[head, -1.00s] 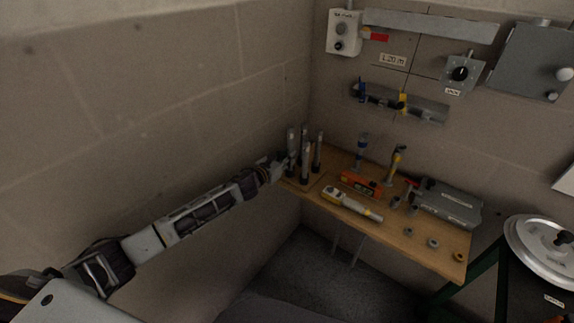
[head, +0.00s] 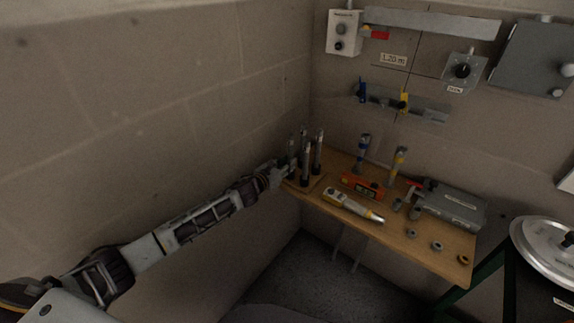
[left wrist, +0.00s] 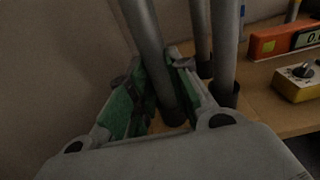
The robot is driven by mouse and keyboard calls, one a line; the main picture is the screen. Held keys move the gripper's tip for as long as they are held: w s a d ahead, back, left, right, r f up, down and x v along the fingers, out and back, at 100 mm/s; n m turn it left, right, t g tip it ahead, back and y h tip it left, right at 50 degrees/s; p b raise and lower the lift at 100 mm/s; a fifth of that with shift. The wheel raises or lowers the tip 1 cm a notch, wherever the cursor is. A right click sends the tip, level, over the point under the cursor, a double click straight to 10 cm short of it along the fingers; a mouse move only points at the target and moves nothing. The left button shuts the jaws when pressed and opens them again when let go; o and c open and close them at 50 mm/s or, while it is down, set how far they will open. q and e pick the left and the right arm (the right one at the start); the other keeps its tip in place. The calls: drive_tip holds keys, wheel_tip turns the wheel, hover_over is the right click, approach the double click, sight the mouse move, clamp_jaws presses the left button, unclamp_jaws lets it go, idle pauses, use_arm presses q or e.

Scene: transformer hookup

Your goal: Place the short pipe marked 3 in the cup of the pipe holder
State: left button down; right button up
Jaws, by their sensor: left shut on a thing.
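The pipe holder (head: 305,188) stands at the table's left corner, with several grey pipes upright in its dark cups. My left gripper (head: 279,172) reaches it from the left, next to the leftmost pipe (head: 292,148). In the left wrist view, the green-padded fingers (left wrist: 158,88) are shut on a grey pipe (left wrist: 145,40). Its dark lower end (left wrist: 174,115) is low between the fingers; I cannot tell whether it is seated in a cup. No number is legible, so I cannot confirm it is the pipe marked 3. My right gripper is not in view.
Two other pipes (left wrist: 225,35) stand close to the right of my fingers. An orange level (head: 362,185), a yellow-white tool (head: 352,204), a grey case (head: 452,204) and small rings (head: 437,246) occupy the table. The block wall is close on the left.

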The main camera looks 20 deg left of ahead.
use_arm(q)
drive_tip(key=c, duration=1.6)
unclamp_jaws()
drive_tip(key=shift+o, duration=1.4)
drive_tip(key=shift+r, duration=0.1)
drive_tip(key=shift+s+a, duration=0.1)
drive_tip(key=shift+s, duration=0.2)
drive_tip(key=shift+s+a+p, duration=0.25)
drive_tip(key=shift+s+p, duration=0.1)
drive_tip(key=shift+s, duration=0.2)
drive_tip(key=v, duration=1)
drive_tip(key=shift+p, duration=0.35)
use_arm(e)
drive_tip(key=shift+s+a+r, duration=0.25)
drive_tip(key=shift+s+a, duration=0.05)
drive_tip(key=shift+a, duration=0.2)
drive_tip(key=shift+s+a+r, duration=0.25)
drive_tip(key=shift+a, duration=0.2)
use_arm(q)
drive_tip(key=shift+s+r, duration=0.1)
drive_tip(key=shift+r, duration=0.05)
